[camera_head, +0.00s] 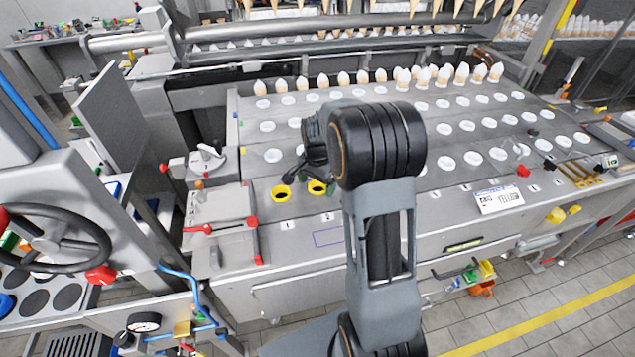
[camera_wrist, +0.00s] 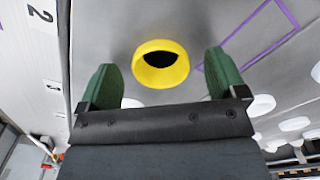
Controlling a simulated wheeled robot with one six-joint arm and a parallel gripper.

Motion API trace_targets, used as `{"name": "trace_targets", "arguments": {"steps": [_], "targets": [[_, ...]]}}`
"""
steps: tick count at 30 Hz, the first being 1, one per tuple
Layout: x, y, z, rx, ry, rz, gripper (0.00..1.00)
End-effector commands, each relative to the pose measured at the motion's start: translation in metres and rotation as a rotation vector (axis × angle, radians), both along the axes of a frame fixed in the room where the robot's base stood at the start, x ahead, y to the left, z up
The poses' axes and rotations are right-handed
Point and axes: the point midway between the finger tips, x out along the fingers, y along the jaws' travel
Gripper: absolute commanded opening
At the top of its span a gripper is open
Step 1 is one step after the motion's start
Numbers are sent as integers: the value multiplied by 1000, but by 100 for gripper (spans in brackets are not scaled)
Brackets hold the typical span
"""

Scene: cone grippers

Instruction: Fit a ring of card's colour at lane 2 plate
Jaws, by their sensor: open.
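The card (camera_head: 497,200) on the right of the deck front reads YELLOW. Two yellow rings sit at the front left of the deck: one behind label 1 (camera_head: 276,197), the other behind label 2 (camera_head: 313,193), partly covered by my gripper. In the wrist view one yellow ring (camera_wrist: 160,46) with a dark centre shows just beyond and between my green fingertips. My gripper (camera_wrist: 162,78) is open, with nothing between its fingers; a clear gap lies on both sides of the ring. I cannot tell how high the fingertips are above the deck.
White round plates (camera_head: 473,158) fill the deck in rows, with cones (camera_head: 440,76) standing along the back. A lever fixture (camera_head: 207,160) stands at the left. My arm hides the deck's middle.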

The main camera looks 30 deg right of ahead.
Motion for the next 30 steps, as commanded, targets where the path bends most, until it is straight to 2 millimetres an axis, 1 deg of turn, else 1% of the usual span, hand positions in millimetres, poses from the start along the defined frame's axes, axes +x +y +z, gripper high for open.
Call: {"name": "trace_targets", "arguments": {"steps": [5, 8, 11, 15, 21, 25, 30], "targets": [[0, 0, 3, 0, -1, 0, 90], [1, 0, 12, -1, -5, 0, 90], [1, 0, 29, -2, -5, 0, 90], [1, 0, 59, -1, -6, 0, 90], [1, 0, 97, 0, -4, 0, 90], [0, 0, 117, -1, -3, 0, 90], [0, 0, 132, 0, -1, 0, 90]]}}
